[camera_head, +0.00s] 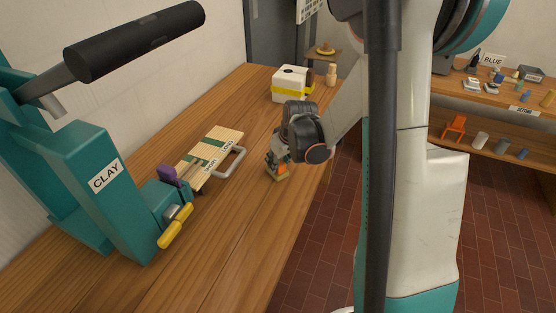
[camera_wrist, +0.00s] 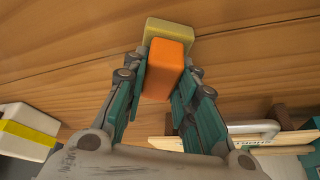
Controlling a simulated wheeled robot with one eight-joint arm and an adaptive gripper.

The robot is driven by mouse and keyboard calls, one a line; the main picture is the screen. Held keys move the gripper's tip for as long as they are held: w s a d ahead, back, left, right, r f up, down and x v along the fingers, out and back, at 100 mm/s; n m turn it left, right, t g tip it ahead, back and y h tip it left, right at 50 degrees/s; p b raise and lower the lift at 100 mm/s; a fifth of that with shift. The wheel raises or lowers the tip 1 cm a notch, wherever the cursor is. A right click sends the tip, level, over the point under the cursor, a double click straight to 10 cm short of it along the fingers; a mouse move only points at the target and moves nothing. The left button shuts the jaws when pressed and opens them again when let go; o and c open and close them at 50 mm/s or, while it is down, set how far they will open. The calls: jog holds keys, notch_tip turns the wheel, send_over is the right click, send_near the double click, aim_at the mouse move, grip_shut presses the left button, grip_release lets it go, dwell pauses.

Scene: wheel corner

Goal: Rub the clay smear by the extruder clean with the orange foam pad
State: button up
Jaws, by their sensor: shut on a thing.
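The orange foam pad (camera_wrist: 166,68) is an orange block with a dull yellow layer at its far end. It also shows small in the head view (camera_head: 284,169), beneath my wrist. My gripper (camera_wrist: 164,78) is shut on the orange part, one teal finger on each side. The yellow end is low over the wooden table; I cannot tell whether it touches. The teal extruder labelled CLAY (camera_head: 105,178) stands at the left of the table, with a yellow-handled part at its front, well apart from the pad. I cannot make out a clay smear in either view.
A slatted board (camera_head: 213,150) with labels and a grey handle lies between extruder and gripper. A white box with a yellow band (camera_head: 289,84) and a wooden figure (camera_head: 331,75) stand farther back. The table's front middle (camera_head: 215,245) is bare. Shelves (camera_head: 490,138) are at right.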

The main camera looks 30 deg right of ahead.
jog(key=shift+w+d, duration=0.6)
jog(key=shift+d, duration=0.05)
jog(key=shift+s+a, duration=0.1)
jog(key=shift+a, duration=0.05)
jog(key=shift+s+a+f, duration=0.15)
jog(key=shift+s+a, duration=0.4)
jog(key=shift+s, duration=0.05)
dwell(0.3)
jog(key=shift+w+d, duration=0.1)
jog(key=shift+w+d, duration=0.55)
